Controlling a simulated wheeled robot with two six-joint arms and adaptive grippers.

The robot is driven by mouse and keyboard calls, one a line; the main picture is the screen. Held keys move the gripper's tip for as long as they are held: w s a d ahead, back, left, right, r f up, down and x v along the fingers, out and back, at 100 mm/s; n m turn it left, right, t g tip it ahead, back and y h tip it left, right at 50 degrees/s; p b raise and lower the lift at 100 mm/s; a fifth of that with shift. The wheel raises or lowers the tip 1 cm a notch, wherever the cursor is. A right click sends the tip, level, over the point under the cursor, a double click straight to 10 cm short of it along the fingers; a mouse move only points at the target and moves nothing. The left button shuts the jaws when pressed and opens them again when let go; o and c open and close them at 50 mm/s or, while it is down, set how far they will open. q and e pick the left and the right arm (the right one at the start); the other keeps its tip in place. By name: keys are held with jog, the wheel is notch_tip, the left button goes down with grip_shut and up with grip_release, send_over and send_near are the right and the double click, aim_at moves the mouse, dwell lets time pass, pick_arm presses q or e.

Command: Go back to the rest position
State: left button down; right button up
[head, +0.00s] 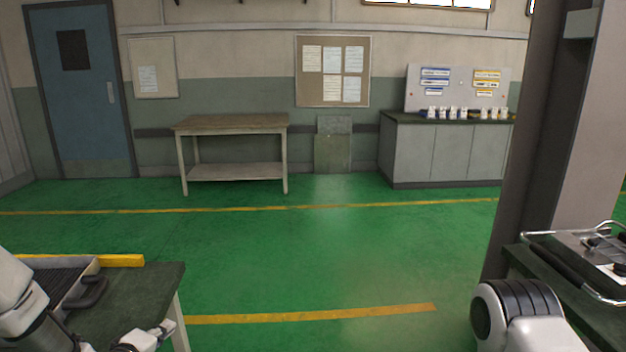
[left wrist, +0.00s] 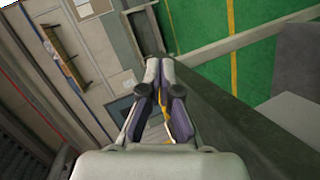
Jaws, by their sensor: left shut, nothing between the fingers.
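My left gripper (head: 148,338) shows at the bottom left of the head view, by the near right corner of a dark green table (head: 145,290). It also shows in the left wrist view (left wrist: 160,68), with its fingertips together and nothing between them. My left arm comes in at the lower left edge. A white and black part of my right arm shows at the bottom right of the head view, but the right gripper is out of view.
A grey ribbed tray (head: 70,285) with a dark handle lies on the dark green table. A metal-railed tray (head: 575,262) sits at right beside a pillar (head: 525,130). A workbench (head: 232,125) and a grey cabinet (head: 440,150) stand far back. The green floor between is clear.

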pick_arm(q)
jog(key=s+d+f+m+g+y+b, duration=0.1)
jog(key=s+d+f+m+g+b, duration=0.3)
jog(key=s+f, duration=0.8)
jog(key=s+d+f+m+g+b, duration=0.15)
jog(key=s+f+m+g, duration=0.3)
jog(key=s+f, duration=0.75)
jog(key=s+d+f+m+g+y+b, duration=0.1)
jog(key=s+f+m+g, duration=0.2)
jog(key=s, duration=0.4)
jog(key=s+f+m+g+b, duration=0.1)
jog(key=s+f+m+g, duration=0.15)
jog(key=s+f, duration=0.35)
notch_tip(320, 180, up, 14)
jog(key=n+p, duration=0.1)
jog(key=p, duration=1.1)
jog(key=shift+f+p, duration=0.2)
jog(key=shift+p, duration=0.1)
